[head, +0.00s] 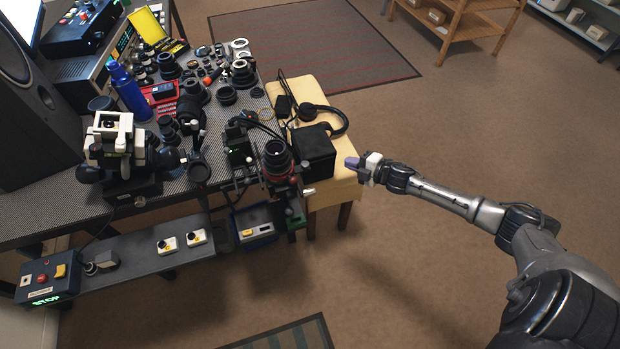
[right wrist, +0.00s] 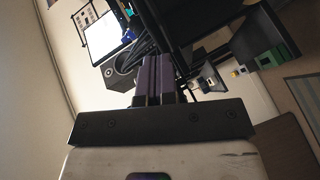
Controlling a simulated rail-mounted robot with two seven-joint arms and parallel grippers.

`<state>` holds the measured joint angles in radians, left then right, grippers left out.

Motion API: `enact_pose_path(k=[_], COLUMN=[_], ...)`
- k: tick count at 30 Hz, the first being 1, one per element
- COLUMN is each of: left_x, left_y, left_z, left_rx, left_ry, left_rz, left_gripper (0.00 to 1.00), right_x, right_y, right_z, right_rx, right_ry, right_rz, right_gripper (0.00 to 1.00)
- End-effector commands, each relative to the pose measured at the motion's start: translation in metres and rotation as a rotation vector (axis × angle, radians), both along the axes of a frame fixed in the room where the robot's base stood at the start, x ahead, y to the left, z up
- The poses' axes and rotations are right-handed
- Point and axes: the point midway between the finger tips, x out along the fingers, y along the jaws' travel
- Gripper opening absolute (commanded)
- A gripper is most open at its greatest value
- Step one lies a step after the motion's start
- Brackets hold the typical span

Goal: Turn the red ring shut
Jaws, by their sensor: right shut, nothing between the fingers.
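A black lens (head: 277,157) stands upright in a holder at the front right corner of the workbench. A red ring (head: 281,179) shows around its lower part, partly hidden by the holder. My right gripper (head: 353,163) is to the right of the lens, beyond the black box, and does not touch the ring. Its purple fingers are closed together with nothing between them, as the right wrist view (right wrist: 154,78) also shows. The red ring cannot be made out in the right wrist view. My left gripper cannot be made out in the head view.
A black box (head: 313,153) and headphones (head: 328,116) sit on a yellow-topped stool (head: 290,88) beside the bench. Many lens parts, a blue bottle (head: 129,92) and a microscope-like device (head: 117,150) crowd the bench.

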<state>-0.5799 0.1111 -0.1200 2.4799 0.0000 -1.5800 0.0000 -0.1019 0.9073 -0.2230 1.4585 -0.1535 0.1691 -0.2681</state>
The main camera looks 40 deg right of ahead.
Motion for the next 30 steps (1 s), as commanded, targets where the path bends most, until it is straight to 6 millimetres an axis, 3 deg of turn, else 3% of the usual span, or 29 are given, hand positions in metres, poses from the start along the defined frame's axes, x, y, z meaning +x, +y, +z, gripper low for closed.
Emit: enact_pose_path(k=[5, 15, 23, 30], left_x=[0.000, 0.000, 0.000, 0.000], left_y=[0.000, 0.003, 0.004, 0.003], left_z=[0.000, 0.000, 0.000, 0.000], left_rx=[0.001, 0.011, 0.015, 0.011], left_ry=[0.000, 0.000, 0.000, -0.001], left_rz=[-0.001, -0.007, -0.010, -0.008], left_gripper=[0.43, 0.43, 0.43, 0.43], right_x=[-0.013, -0.050, -0.069, -0.069], right_y=[0.020, 0.065, 0.078, 0.078], right_z=[0.009, 0.044, 0.058, 0.059], right_rx=[0.003, 0.030, 0.031, 0.004], right_ry=[-0.130, -0.404, -0.528, -0.550], right_rz=[0.233, 0.614, 0.740, 0.744], right_gripper=[0.00, 0.00, 0.00, 0.00])
